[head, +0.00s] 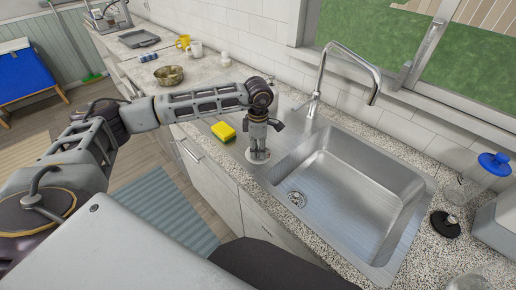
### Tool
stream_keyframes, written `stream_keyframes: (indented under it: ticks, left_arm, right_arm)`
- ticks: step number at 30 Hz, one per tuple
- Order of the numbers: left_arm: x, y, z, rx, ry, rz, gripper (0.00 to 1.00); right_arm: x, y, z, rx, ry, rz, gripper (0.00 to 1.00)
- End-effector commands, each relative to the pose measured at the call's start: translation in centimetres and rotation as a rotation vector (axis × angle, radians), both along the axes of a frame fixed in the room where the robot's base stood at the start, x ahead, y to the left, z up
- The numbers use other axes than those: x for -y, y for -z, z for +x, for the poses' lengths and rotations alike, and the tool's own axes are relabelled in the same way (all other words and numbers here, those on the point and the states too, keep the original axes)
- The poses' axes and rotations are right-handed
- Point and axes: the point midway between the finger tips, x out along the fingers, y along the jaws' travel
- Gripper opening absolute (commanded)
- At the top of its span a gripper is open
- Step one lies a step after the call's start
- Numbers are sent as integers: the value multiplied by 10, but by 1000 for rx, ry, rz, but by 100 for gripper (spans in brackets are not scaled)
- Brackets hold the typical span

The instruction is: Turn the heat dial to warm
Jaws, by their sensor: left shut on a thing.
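My left gripper (258,148) points straight down at the left rim of the sink. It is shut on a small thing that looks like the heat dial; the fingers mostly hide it. A round pale metal base (258,157) shows just under the fingertips. No marks or pointer can be read, so the dial's setting cannot be told. My right gripper is not in view.
A yellow and green sponge (223,132) lies just left of my left gripper. The steel sink (345,185) and tall tap (318,85) are to the right. A bowl (169,76) and mugs (195,49) stand further back. A blue-lidded container (485,178) stands far right.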

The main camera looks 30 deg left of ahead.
Motion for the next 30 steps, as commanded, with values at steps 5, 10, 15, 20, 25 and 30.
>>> stream_keyframes:
  ticks: [5, 10, 15, 20, 25, 30]
  left_arm:
    - [0, -2, 1, 4, -2, 0, 16]
    - [0, -2, 1, 3, -3, 0, 57]
    - [0, -1, 1, 2, -2, 0, 61]
    - [0, -1, 0, 1, -2, 0, 61]
    - [0, -5, 0, 1, -2, 0, 61]
    - [0, -18, 1, 4, -2, -1, 61]
  right_arm:
    - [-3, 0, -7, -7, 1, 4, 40]
    - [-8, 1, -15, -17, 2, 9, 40]
    - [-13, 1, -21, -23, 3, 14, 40]
    - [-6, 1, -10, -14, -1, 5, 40]
    - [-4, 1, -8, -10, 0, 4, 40]
    - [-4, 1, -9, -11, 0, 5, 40]
